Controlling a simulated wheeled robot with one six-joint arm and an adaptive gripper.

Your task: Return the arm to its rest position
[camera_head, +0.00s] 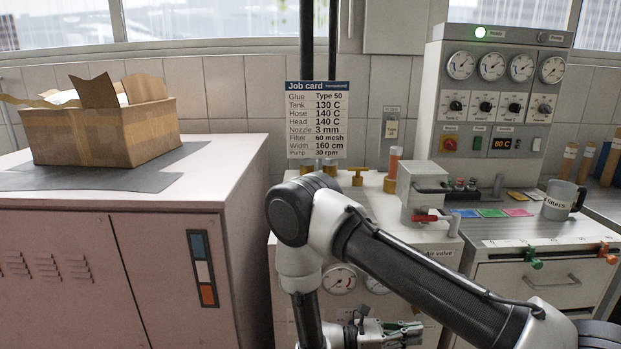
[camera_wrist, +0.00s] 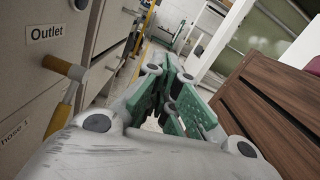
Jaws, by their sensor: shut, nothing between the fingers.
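My arm (camera_head: 415,270) is folded in front of the machine in the head view, its elbow raised before the job card and its forearm running down. My gripper (camera_head: 395,330) is low at the bottom edge of the head view, partly cut off and in front of the machine's lower panel. In the wrist view my gripper (camera_wrist: 176,100) has its green-padded fingers together with nothing between them. It is in free air between a cabinet front on the left and a brown slatted wooden thing on the right.
An open cardboard box (camera_head: 105,130) stands on the pink cabinet (camera_head: 110,260) at left. A job card (camera_head: 316,120), a control panel (camera_head: 500,95) and a grey mug (camera_head: 562,200) are behind or beside my arm. In the wrist view an outlet tap (camera_wrist: 64,68) and brown slats (camera_wrist: 265,110) flank the gripper.

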